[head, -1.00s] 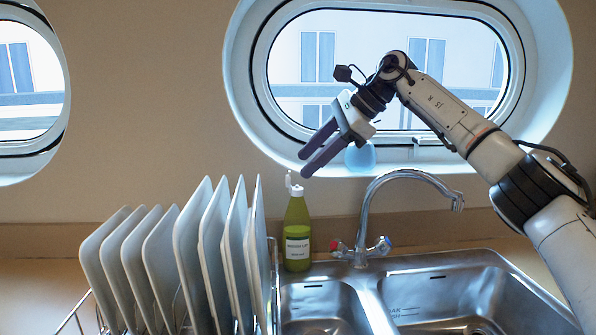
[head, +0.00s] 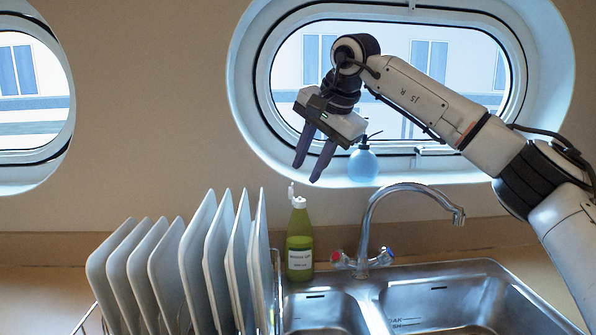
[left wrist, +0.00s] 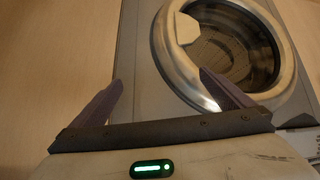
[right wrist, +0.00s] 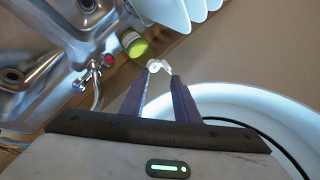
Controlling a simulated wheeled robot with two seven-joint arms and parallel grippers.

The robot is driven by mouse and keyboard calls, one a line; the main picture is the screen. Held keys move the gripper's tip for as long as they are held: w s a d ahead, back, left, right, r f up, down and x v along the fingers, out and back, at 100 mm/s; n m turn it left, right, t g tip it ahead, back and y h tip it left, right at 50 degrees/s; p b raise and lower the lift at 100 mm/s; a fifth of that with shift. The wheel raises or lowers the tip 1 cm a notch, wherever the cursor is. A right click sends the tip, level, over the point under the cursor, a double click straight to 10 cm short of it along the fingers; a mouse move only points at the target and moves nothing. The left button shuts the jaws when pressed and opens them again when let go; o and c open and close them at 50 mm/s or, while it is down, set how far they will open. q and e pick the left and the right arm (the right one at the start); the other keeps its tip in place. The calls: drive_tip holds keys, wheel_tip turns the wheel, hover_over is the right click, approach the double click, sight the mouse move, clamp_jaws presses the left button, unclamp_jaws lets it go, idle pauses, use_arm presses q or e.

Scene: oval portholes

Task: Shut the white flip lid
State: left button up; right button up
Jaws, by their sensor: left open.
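A green bottle (head: 300,248) stands upright behind the sink, beside the dish rack. Its white flip lid (head: 291,191) stands up, open, at the left of the white cap (head: 299,203). My right gripper (head: 306,173) is open and empty, pointing down, in front of the window and above the bottle. In the right wrist view the bottle (right wrist: 134,45) and the white lid (right wrist: 166,69) show beyond the fingertips, apart from them. My left gripper (left wrist: 160,78) shows only in the left wrist view, open and empty, facing a round-doored machine.
Upright white plates (head: 190,260) fill the rack just left of the bottle. The curved tap (head: 400,188) stands to its right, over the steel sink (head: 440,292). A blue spray bottle (head: 363,166) sits on the porthole sill behind my right gripper.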

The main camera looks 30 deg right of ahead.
drive_tip(key=w+f+n+h+p, duration=0.1)
drive_tip(key=w+f+n, duration=0.1)
drive_tip(key=w+f+n+t+h+p, duration=0.1)
drive_tip(key=w+f+n, duration=0.1)
drive_tip(key=n, duration=0.1)
drive_tip(key=w+f+n+h+p, duration=0.1)
drive_tip(key=w+f+n+h, duration=0.1)
drive_tip(key=n, duration=0.1)
drive_tip(key=shift+w+a+f+t, duration=0.2)
drive_tip(key=shift+w+a+t, duration=0.1)
drive_tip(key=shift+w, duration=0.1)
clamp_jaws()
